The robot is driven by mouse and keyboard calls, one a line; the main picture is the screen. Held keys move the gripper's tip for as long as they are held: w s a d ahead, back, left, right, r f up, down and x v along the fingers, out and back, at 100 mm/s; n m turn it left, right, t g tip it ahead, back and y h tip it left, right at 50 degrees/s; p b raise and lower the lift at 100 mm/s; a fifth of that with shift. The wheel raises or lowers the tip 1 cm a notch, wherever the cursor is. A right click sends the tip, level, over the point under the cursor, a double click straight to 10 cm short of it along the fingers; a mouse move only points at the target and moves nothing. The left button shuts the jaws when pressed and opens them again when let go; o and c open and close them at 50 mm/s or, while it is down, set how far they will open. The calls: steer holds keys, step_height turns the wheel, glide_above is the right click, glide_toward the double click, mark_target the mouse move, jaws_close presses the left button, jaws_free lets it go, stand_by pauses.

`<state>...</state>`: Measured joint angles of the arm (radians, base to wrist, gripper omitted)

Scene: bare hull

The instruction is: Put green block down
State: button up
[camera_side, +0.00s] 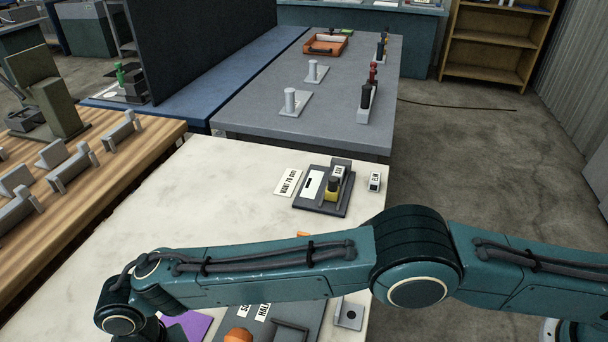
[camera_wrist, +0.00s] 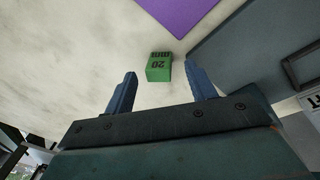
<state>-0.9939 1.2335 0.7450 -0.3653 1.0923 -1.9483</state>
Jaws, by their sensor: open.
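The green block (camera_wrist: 159,68) shows in the wrist view, with dark markings that look like "20 mm" upside down. It appears to rest on the pale worktop (camera_wrist: 60,60), just beyond my gripper. My gripper (camera_wrist: 162,82) is open, with one blue finger on each side of the block's line and a clear gap between each finger and the block. In the side view my arm hides the block, and the fingers are out of the picture.
A purple mat (camera_wrist: 180,12) lies just past the block. A grey board (camera_wrist: 255,50) lies to its right. In the side view, a dark fixture (camera_side: 345,200) with a yellow part and a small labelled block (camera_side: 375,181) stand further back on the pale worktop.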

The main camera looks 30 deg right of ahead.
steer(key=shift+f, duration=0.3)
stand_by(0.4)
steer(key=c, duration=1.2)
steer(key=shift+r, duration=5)
